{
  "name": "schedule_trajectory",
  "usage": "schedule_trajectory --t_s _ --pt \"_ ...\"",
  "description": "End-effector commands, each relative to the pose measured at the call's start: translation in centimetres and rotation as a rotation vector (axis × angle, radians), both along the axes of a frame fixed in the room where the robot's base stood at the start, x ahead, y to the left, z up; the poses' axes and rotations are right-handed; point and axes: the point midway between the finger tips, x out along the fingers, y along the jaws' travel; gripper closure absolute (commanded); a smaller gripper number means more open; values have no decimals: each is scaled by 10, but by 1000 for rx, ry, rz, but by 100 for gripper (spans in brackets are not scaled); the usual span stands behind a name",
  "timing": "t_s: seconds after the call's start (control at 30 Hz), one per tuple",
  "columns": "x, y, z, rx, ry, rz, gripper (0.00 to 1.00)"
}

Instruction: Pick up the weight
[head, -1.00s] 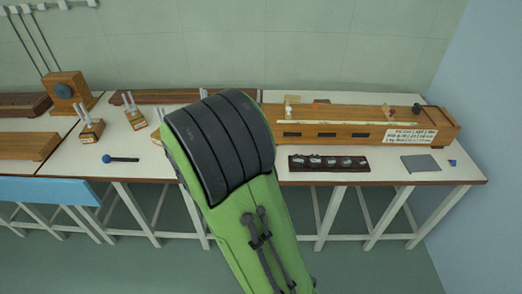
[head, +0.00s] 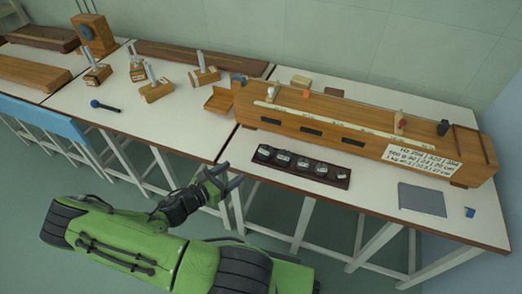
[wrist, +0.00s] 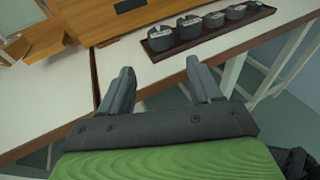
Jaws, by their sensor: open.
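Several dark grey cylindrical weights stand in a row in a dark red-brown tray (head: 296,174) near the bench's front edge. The leftmost weight (head: 264,152) is nearest my gripper; which weight is meant cannot be told. My gripper (head: 232,184) is open and empty, in front of the bench edge, left of and short of the tray. In the wrist view the tray (wrist: 212,41) is beyond the fingertips at upper right, with the nearest weight (wrist: 161,39) at its left end. The gripper (wrist: 159,72) touches none of them.
A long wooden instrument (head: 350,125) with a paper label lies behind the tray. A grey plate (head: 422,199) and a small blue item (head: 470,212) are at the right. Wooden blocks with upright prongs (head: 157,90) and a dark-blue ball-ended rod (head: 104,106) are on the left. Bench between them is clear.

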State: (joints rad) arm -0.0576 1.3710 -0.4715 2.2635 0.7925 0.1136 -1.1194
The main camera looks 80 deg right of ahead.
Motion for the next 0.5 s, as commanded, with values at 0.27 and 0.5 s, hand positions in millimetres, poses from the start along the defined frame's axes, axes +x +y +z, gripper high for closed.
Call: schedule_trajectory --t_s 0.27,0.5 --pt "-34 -60 -16 -1 -1 -9 37" --pt "-48 -89 -22 0 -3 -7 37"
